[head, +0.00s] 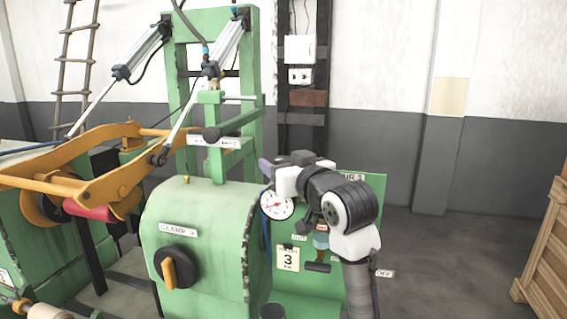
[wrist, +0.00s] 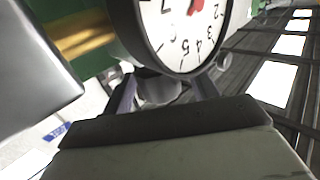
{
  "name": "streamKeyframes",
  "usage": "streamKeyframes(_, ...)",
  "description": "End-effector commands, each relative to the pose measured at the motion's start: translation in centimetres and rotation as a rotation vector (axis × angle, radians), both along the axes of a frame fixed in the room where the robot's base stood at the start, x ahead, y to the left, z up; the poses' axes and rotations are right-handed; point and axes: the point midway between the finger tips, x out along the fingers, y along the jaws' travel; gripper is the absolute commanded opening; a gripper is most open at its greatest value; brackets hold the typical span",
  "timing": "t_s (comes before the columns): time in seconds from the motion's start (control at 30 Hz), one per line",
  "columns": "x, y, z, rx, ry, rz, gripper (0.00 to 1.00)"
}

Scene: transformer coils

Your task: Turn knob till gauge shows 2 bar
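The round white gauge (head: 277,204) with a black rim and red needle stands on the green panel in the head view. In the wrist view the gauge (wrist: 185,35) is large and cut off at the top; its reading is not clear. My gripper (head: 265,168) is beside the gauge's top, partly behind my wrist. In the wrist view its fingers (wrist: 165,92) are apart. A grey round part (wrist: 158,90) shows between them, with a gap at right; I cannot tell if it is the knob.
A black knob with a yellow handle (head: 175,268) is on the green machine front under a CLAMP label. A regulator with a bluish bowl (head: 320,240) is below my wrist. Orange linkage arms (head: 95,170) are at left. A wooden crate (head: 546,255) is at far right, with clear floor before it.

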Motion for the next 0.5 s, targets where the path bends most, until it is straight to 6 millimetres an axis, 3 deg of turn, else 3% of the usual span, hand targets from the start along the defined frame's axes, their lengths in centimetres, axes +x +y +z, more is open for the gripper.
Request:
streamKeyframes(0.03,-0.01,0.0,0.0,0.0,0.0,0.0,0.52)
streamKeyframes(0.3,-0.02,-0.02,0.01,0.0,0.0,0.0,0.17)
streamKeyframes(0.5,-0.04,0.0,0.0,0.0,0.0,-0.012,0.17)
